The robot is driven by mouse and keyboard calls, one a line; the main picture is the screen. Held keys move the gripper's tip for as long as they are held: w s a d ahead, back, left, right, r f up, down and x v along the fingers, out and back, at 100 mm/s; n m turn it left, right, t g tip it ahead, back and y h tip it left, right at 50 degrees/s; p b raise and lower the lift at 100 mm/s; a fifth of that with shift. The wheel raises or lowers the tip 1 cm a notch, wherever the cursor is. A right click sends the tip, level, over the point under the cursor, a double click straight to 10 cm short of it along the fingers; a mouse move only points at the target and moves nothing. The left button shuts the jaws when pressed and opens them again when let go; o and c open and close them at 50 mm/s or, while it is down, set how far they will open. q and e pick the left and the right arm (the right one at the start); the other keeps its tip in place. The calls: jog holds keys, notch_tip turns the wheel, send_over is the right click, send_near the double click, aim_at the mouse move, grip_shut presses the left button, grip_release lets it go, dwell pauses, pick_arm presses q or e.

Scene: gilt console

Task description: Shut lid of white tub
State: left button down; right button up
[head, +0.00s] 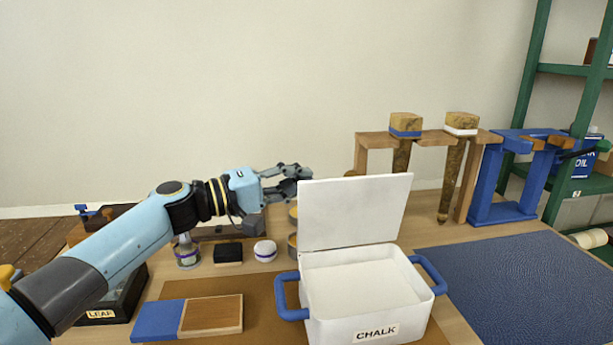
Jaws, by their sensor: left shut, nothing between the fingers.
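The white tub (358,318) stands at the front middle of the table, with a CHALK label on its front and a blue handle on each side. Its white lid (354,212) stands up from the back edge, open and close to upright. The inside of the tub looks pale, with no objects that I can make out. My left gripper (303,172) is shut and empty, in the air at the lid's upper left corner, at about the height of its top edge. I cannot tell whether it touches the lid. My right gripper is not in view.
A blue and wooden block (188,317) lies left of the tub. A blue mat (530,290) lies right. Wooden (376,142) and blue (487,185) stands rise behind the tub.

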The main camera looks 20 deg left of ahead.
aim_at(350, 208)
pick_arm(q)
jog(key=p+x, duration=0.1)
jog(key=x, duration=0.7)
jog(key=shift+p, duration=0.35)
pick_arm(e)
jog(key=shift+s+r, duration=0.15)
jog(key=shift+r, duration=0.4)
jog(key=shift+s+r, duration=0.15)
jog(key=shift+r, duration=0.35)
pick_arm(q)
jog(key=shift+d, duration=0.1)
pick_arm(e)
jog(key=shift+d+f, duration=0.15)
